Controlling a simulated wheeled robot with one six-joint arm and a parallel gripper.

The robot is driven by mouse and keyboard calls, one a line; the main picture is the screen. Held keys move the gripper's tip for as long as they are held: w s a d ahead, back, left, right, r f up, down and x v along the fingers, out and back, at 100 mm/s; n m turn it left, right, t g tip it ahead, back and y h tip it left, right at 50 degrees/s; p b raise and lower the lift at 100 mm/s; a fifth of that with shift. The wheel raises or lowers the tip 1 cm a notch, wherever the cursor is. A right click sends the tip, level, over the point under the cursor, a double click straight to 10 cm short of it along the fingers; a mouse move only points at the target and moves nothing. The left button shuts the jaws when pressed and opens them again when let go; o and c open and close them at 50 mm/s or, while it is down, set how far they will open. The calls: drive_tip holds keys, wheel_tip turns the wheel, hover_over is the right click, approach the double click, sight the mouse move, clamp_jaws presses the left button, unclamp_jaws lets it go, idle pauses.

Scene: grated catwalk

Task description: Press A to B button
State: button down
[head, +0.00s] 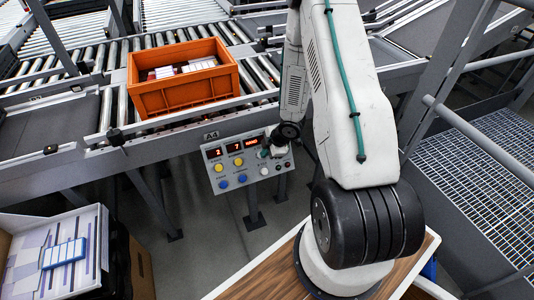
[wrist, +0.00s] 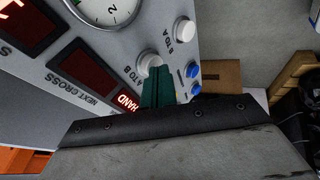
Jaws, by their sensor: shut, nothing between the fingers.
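The grey control panel (head: 222,174) hangs below the conveyor edge under an A4 sign. In the wrist view, a pale round button (wrist: 148,60) sits beside a partly legible label that seems to read A TO B. A second pale button (wrist: 184,30), with a similar label, is above and right of it. My gripper (wrist: 158,72) is shut and empty; its green fingertips overlap the lower edge of the first button. I cannot tell whether they touch it. In the head view, my gripper (head: 276,150) is at the panel's right side, partly hiding it.
Red displays, yellow buttons (head: 219,167) and blue buttons (head: 223,184) share the panel. An orange crate (head: 160,98) stands on the rollers above. A gauge (wrist: 100,8) and blue buttons (wrist: 193,70) lie near the fingers. Conveyor legs stand below.

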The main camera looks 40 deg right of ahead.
drive_tip(key=shift+w+d+f, duration=0.2)
drive_tip(key=shift+w+f, duration=0.25)
drive_tip(key=shift+w, duration=0.25)
idle(0.4)
drive_tip(key=s+r, duration=0.1)
drive_tip(key=s, duration=0.2)
drive_tip(key=shift+a+r, duration=0.35)
drive_tip(key=shift+r, duration=0.05)
drive_tip(key=v, duration=1)
drive_tip(key=shift+s+a, duration=0.2)
drive_tip(key=shift+r, duration=0.1)
idle(4.9)
